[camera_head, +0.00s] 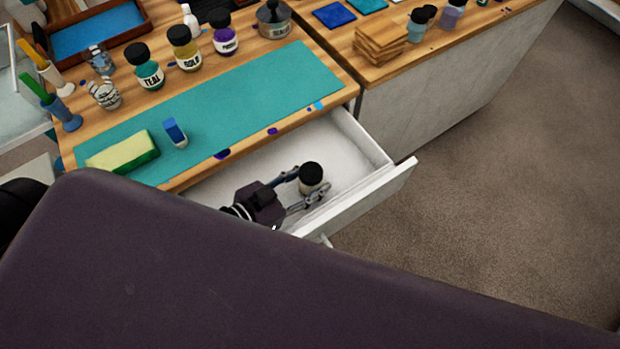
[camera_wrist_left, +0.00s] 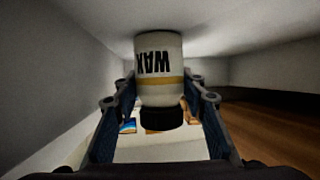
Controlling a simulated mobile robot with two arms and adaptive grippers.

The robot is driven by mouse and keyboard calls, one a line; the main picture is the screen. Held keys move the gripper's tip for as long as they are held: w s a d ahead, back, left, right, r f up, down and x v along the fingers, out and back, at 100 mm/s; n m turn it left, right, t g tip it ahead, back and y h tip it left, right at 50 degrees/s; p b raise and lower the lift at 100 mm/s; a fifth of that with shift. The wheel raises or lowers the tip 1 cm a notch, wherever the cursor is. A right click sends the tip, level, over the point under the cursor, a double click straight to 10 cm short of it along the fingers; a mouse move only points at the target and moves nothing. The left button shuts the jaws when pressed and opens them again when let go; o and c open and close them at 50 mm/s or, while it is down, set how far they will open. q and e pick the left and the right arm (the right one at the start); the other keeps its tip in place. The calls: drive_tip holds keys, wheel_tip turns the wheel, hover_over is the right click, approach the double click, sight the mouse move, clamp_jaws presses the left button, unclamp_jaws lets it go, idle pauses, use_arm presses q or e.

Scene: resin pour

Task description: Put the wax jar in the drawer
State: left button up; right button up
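The wax jar (camera_head: 311,183) is a pale jar with a black lid, upright inside the open white drawer (camera_head: 374,187). In the left wrist view the jar (camera_wrist_left: 159,78) shows upside down, with its WAX label facing my gripper and its base appearing to meet the drawer floor. My left gripper (camera_head: 309,183) reaches into the drawer with one finger on each side of the jar. The fingers look spread, with narrow gaps beside the jar in the wrist view. Whether a fingertip touches it is hard to tell. My right gripper is not in view.
Teal (camera_head: 149,68), gold (camera_head: 184,48) and purple (camera_head: 223,33) jars stand behind the mat. The drawer around the wax jar looks empty.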

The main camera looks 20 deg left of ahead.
use_arm(q)
drive_tip(key=shift+o, duration=0.5)
drive_tip(key=v, duration=1.2)
drive_tip(key=shift+r, duration=0.15)
